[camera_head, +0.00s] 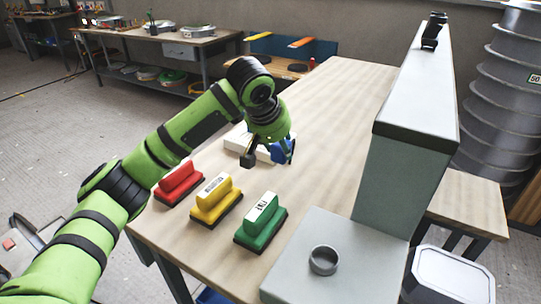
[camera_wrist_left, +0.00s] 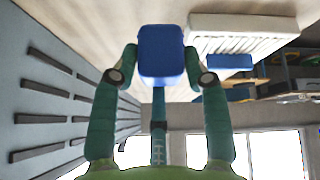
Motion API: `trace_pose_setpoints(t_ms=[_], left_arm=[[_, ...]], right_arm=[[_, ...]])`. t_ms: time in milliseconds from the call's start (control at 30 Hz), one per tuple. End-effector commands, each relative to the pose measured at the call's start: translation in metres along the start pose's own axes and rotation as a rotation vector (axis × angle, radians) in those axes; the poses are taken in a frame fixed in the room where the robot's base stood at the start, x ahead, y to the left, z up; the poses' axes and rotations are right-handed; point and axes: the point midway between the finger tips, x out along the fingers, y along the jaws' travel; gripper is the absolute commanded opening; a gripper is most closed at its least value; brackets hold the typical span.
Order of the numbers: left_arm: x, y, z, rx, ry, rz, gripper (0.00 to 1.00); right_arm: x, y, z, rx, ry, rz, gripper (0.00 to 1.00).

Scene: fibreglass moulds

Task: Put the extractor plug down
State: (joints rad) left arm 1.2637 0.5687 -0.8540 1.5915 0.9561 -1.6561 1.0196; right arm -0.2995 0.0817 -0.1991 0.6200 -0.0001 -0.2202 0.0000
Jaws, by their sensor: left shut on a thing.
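My left gripper (camera_head: 269,157) reaches down over the wooden table from the left. It is shut on a blue block (camera_head: 280,151), which I take to be the extractor plug. In the left wrist view the block (camera_wrist_left: 161,50) sits between the two fingertips (camera_wrist_left: 162,75). The gripper hides part of the block in the head view. I cannot tell whether its underside touches the table. A white block (camera_head: 238,137) is just behind the gripper. My right gripper is not in view.
Red (camera_head: 179,184), yellow (camera_head: 216,201) and green (camera_head: 262,221) handled blocks stand in a row on the table (camera_head: 335,95), nearer than the gripper. A grey ring (camera_head: 323,260) lies on a grey surface at front right. A tall grey wall (camera_head: 408,150) bounds the right side. The table's far part is clear.

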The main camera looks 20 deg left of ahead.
Motion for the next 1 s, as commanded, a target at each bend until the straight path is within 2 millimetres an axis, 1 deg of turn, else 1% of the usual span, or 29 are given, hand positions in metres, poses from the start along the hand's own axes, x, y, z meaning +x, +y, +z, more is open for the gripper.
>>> trace_pose_setpoints(t_ms=[33, 133, 200, 300, 367, 600, 700, 1000], left_arm=[[0.008, -0.01, -0.006, -0.005, -0.002, -0.005, 0.13], [0.023, -0.024, -0.015, -0.004, -0.002, -0.003, 0.13], [0.031, -0.03, -0.02, -0.003, -0.002, -0.001, 0.13], [0.037, -0.035, -0.024, 0.0, -0.001, 0.0, 0.13], [0.04, -0.037, -0.024, 0.001, 0.0, 0.001, 0.13], [0.068, -0.045, -0.009, 0.002, -0.001, 0.0, 0.13], [0.073, -0.046, -0.006, 0.002, 0.0, 0.001, 0.13], [0.074, -0.046, -0.005, 0.002, 0.0, 0.002, 0.13]], right_arm=[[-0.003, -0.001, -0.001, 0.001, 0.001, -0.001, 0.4], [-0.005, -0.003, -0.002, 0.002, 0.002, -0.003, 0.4], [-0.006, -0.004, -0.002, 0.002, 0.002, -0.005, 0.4], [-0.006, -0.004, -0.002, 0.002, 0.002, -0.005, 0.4], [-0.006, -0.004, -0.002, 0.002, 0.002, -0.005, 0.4], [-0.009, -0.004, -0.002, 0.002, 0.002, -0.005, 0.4], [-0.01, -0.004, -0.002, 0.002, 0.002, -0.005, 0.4], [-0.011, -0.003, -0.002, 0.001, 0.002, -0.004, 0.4]])
